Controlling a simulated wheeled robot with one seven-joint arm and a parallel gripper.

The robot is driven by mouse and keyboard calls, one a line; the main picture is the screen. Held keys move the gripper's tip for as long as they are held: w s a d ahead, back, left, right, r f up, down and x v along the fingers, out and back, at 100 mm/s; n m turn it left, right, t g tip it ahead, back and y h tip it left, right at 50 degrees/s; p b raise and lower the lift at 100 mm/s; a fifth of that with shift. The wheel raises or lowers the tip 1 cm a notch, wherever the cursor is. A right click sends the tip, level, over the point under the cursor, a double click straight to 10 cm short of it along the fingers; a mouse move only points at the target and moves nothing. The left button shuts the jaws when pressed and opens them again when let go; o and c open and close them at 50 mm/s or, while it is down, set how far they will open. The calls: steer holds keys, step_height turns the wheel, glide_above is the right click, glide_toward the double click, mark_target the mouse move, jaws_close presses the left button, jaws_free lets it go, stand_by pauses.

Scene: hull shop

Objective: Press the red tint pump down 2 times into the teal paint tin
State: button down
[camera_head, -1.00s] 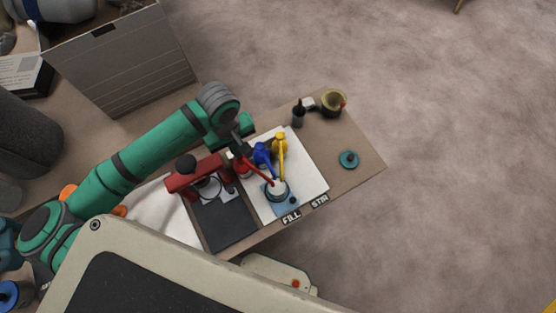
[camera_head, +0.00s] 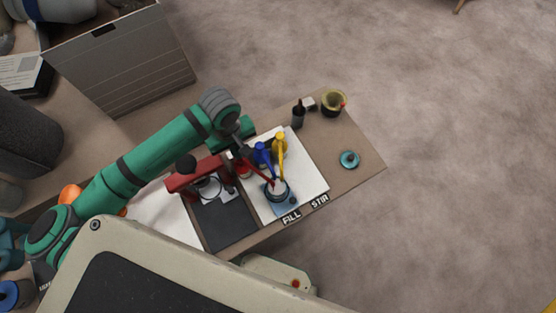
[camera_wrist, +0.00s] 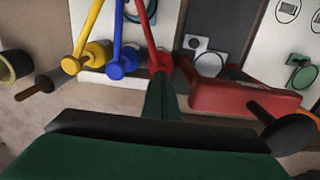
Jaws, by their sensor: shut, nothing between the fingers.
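The red tint pump (camera_wrist: 159,62) stands beside a blue pump (camera_wrist: 121,62) and a yellow pump (camera_wrist: 88,55). Its long red spout (camera_head: 262,173) reaches over the paint tin (camera_head: 277,190), which sits on a blue pad on the white board; its top edge shows in the wrist view (camera_wrist: 140,11). My gripper (camera_wrist: 160,98) is shut and empty. In the wrist view its fingertips overlap the red pump's head; I cannot tell whether they touch. In the head view my gripper (camera_head: 244,151) covers most of the red pump.
A red machine (camera_head: 196,175) stands close left of the pumps. A teal disc (camera_head: 349,159) lies to the right.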

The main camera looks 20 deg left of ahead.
steer(key=shift+f, duration=0.55)
steer(key=shift+r, duration=1.3)
steer(key=shift+f, duration=0.15)
